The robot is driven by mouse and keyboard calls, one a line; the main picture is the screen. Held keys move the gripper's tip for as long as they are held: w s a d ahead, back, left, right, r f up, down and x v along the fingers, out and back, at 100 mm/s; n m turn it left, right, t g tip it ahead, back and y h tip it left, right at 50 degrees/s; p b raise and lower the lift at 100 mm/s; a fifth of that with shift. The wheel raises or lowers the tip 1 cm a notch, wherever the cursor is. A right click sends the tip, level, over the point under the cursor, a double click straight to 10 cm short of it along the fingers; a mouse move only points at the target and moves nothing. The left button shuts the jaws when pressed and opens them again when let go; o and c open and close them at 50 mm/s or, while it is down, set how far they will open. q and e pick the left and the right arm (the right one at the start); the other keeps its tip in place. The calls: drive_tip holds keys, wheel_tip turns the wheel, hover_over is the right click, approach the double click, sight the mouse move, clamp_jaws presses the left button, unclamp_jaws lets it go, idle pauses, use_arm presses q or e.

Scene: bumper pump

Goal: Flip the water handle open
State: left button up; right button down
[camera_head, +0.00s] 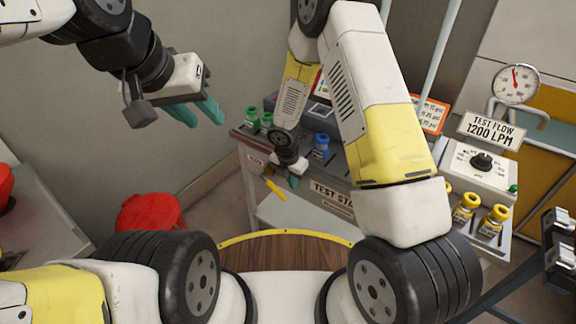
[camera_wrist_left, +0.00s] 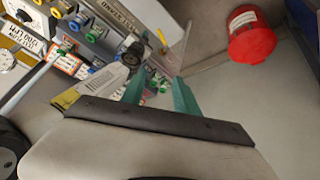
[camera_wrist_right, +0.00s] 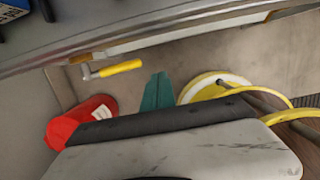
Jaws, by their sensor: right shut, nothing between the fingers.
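A lever with a yellow handle (camera_head: 275,190) sticks out from the lower front of the grey test stand (camera_head: 336,196). It also shows in the right wrist view (camera_wrist_right: 120,67), with a metal piece at its left end, and small in the left wrist view (camera_wrist_left: 162,37). My right gripper (camera_head: 293,181) is shut and empty, just right of the handle in the head view. In the right wrist view its closed fingers (camera_wrist_right: 157,92) are apart from the handle, lower right of it. My left gripper (camera_head: 198,114) is open and empty, raised at the upper left; its spread fingers show in the left wrist view (camera_wrist_left: 160,93).
A red bucket (camera_head: 150,212) stands on the floor left of the stand. Green and blue caps (camera_head: 321,145) sit on the stand's top. A gauge (camera_head: 516,83), a knob panel (camera_head: 484,168) and yellow-capped fittings (camera_head: 466,208) are at the right.

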drive_tip(key=shift+s+d+r, duration=0.3)
drive_tip(key=shift+s+r, duration=0.1)
drive_tip(key=shift+r, duration=0.35)
use_arm(q)
drive_tip(key=shift+c, duration=0.5)
